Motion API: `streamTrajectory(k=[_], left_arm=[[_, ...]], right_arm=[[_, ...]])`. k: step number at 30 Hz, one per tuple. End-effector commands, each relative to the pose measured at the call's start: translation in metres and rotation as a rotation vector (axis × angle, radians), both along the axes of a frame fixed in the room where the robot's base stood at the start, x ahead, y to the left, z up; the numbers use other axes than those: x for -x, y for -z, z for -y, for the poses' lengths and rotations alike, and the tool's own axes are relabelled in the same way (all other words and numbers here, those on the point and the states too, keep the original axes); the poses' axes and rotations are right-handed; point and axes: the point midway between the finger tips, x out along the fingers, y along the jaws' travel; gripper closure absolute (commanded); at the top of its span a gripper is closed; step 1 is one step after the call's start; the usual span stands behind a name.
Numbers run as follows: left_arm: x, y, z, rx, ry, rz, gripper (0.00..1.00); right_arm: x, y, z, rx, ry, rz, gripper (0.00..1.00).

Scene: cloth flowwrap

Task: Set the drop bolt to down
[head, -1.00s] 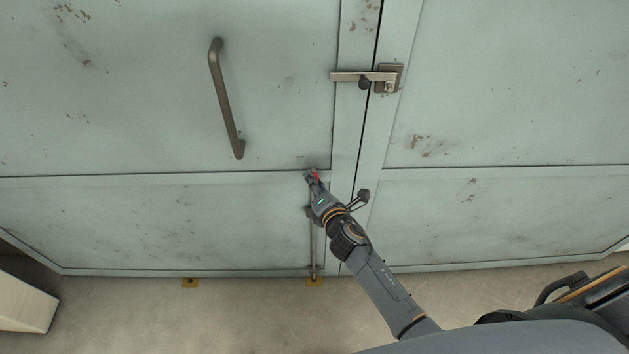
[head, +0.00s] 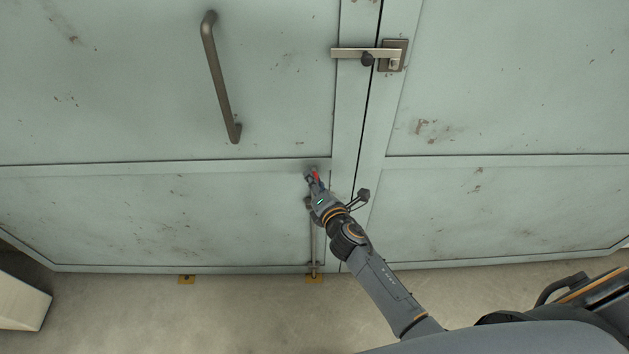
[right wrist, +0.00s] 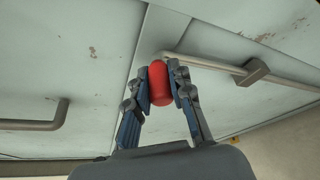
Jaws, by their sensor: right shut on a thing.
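The drop bolt is a thin vertical rod (head: 312,240) low on the left door, beside the door gap. Its lower end is close above a yellow floor plate (head: 314,279); I cannot tell whether it enters it. My right gripper (head: 313,177) is at the bolt's top, just below the door's horizontal seam. In the right wrist view, the right gripper (right wrist: 161,85) is shut around the bolt's red grip (right wrist: 159,84), with a finger on each side. The rod (right wrist: 205,62) runs from behind the grip to a bracket (right wrist: 251,72). My left gripper is out of view.
A latch bar (head: 350,53) crosses the gap between the doors higher up. A long pull handle (head: 218,85) is on the left door. A second yellow floor plate (head: 186,279) lies further left. A pale block (head: 20,300) stands at the lower left.

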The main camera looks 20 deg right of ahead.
Motion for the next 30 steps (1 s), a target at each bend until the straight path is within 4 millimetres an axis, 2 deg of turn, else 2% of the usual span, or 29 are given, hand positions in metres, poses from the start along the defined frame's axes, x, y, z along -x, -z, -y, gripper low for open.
streamTrajectory(k=[1,2,5,13,17,20,30], left_arm=[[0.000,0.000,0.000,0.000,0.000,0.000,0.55],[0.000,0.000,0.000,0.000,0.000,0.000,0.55],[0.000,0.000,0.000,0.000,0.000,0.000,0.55],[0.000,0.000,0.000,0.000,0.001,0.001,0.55],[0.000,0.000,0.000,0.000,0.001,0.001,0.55],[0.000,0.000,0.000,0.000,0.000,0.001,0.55],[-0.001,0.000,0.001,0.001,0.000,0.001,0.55]], right_arm=[[0.003,0.007,0.000,0.000,0.002,-0.013,1.00],[0.003,0.007,0.000,0.000,0.001,-0.014,0.75],[0.003,0.007,0.000,0.000,0.002,-0.013,0.56],[0.002,0.004,0.000,0.000,0.001,-0.008,0.56],[0.008,0.003,0.001,0.001,0.001,-0.009,0.56],[0.022,0.000,0.001,0.001,0.001,-0.009,0.56],[0.091,-0.015,0.004,0.000,0.001,-0.012,0.56]])
